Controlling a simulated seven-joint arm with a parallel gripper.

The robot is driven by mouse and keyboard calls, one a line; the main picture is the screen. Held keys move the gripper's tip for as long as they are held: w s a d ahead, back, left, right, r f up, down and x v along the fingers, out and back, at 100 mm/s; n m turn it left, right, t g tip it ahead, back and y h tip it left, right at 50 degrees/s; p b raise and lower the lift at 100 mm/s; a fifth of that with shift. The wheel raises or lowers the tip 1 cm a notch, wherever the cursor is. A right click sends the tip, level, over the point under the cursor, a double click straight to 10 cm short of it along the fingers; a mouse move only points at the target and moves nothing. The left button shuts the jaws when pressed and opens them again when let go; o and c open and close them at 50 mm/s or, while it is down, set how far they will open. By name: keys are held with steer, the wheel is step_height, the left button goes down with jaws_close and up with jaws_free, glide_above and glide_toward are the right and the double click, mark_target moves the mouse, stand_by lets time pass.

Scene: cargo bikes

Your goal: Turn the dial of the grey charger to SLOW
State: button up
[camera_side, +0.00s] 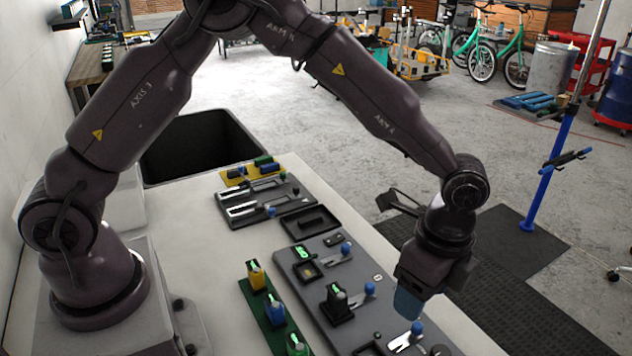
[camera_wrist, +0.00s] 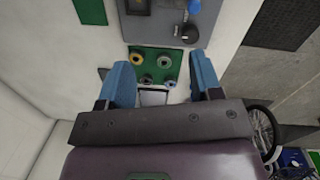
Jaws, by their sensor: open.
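A grey panel (camera_side: 312,272) lies on the pale bench. It carries dark blocks, blue-knobbed levers and a black upright dial-like block (camera_side: 337,302) with a green mark on top. I cannot tell for sure which part is the grey charger's dial, and no SLOW lettering is readable. My gripper (camera_side: 408,302) hangs over the panel's right side with blue fingers, apart and empty. In the wrist view the open fingers (camera_wrist: 160,82) frame a green plate (camera_wrist: 157,57) with several round knobs. The grey panel (camera_wrist: 155,26) with a black knob (camera_wrist: 189,34) lies beyond them.
A green strip (camera_side: 259,310) with yellow, blue and green-topped blocks stands left of the grey panel. Another dark panel with sliders (camera_side: 254,203) and a black bin (camera_side: 198,147) lie farther back. Bare bench (camera_side: 205,270) is clear on the left.

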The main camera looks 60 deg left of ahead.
steer(key=s+a+r+n+t, duration=0.2)
steer(key=s+a+r+n, duration=0.7)
steer(key=a+r, duration=0.3)
steer(key=shift+a+n, duration=0.4)
steer(key=shift+a, duration=0.2)
steer(key=s+a+r+n+t, duration=0.4)
steer(key=s+a+r, duration=0.3)
steer(key=s, duration=0.2)
steer(key=shift+s+r+n+t, duration=0.2)
steer(key=shift+s+n+t, duration=0.15)
steer(key=shift+n, duration=0.45)
